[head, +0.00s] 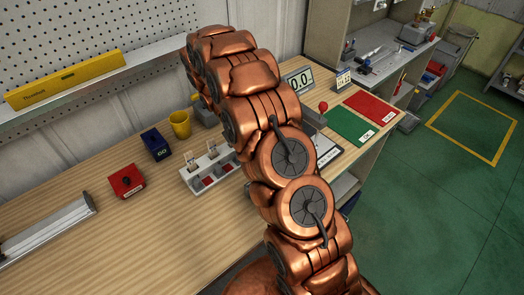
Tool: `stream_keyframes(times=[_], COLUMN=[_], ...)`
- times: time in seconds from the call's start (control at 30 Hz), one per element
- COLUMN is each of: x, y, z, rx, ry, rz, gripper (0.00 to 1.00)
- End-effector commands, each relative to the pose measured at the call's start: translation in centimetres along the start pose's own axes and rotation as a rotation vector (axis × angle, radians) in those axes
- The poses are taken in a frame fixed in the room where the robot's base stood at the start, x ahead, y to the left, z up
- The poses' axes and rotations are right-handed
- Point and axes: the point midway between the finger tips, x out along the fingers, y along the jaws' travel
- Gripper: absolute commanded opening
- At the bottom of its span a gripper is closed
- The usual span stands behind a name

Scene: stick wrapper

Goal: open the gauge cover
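I cannot make out a gauge cover for certain. A white display (299,80) with large dark digits stands at the back of the wooden bench, just right of my arm. In front of it is a grey device (313,119) with a red ball knob (323,106); my arm hides part of it. My copper arm rises from the bottom right and bends over the bench towards the back wall. My gripper does not show; the arm's far end hides that area.
A white rack (211,168), yellow cup (180,124), dark blue box (156,144), red box (127,181) and long grey bar (45,230) sit on the bench (110,255). Green (351,126) and red (371,107) mats lie at right. The front left bench is clear.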

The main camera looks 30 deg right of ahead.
Motion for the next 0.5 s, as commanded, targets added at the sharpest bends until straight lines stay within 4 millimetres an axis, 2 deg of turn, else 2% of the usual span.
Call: stream_keyframes(times=[0.5], x=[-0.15], y=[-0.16], z=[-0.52], rx=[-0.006], ry=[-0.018], rz=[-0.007], gripper=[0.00])
